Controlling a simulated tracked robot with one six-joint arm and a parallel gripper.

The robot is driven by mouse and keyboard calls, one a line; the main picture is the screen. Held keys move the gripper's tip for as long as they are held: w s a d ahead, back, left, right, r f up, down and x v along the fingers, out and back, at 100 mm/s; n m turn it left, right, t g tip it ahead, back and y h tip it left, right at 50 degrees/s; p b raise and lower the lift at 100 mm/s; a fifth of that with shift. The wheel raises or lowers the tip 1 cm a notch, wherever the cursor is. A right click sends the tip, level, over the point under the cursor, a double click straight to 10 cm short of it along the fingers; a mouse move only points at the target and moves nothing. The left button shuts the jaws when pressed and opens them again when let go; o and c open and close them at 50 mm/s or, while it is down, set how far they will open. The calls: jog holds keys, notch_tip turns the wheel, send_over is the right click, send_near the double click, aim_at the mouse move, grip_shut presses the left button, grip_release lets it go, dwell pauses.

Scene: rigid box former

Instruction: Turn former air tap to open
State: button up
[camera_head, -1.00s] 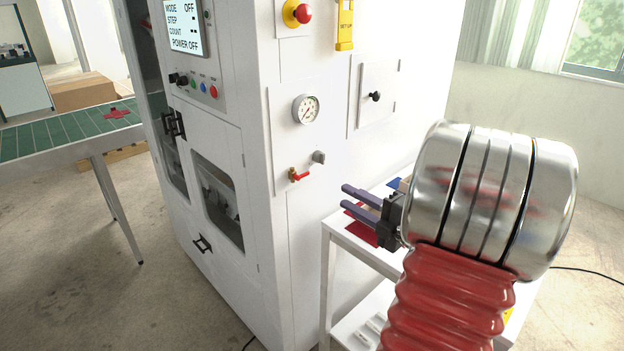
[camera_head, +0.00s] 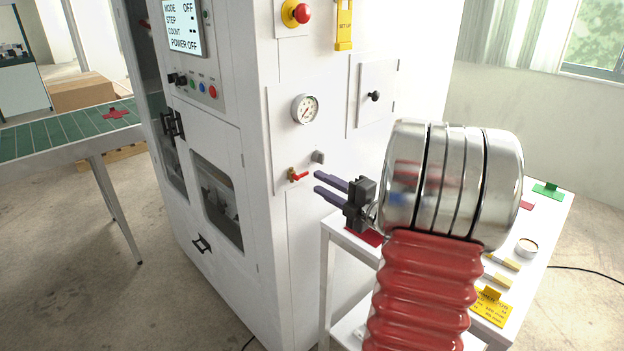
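A small gap shows between the fingertips and the lever; depth is hard to judge.
A grey knob (camera_head: 318,157) sits just above and right of the tap. A white table (camera_head: 556,222) with yellow, red and green items stands below and behind my arm. A panel with a black knob (camera_head: 374,96) is above. A red emergency button (camera_head: 303,13) is at the top.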

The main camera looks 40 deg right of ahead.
aim_at(305, 175)
jog(key=shift+w+a, duration=0.1)
jog(key=shift+w, duration=2.3)
jog(key=shift+c, duration=0.4)
grip_shut()
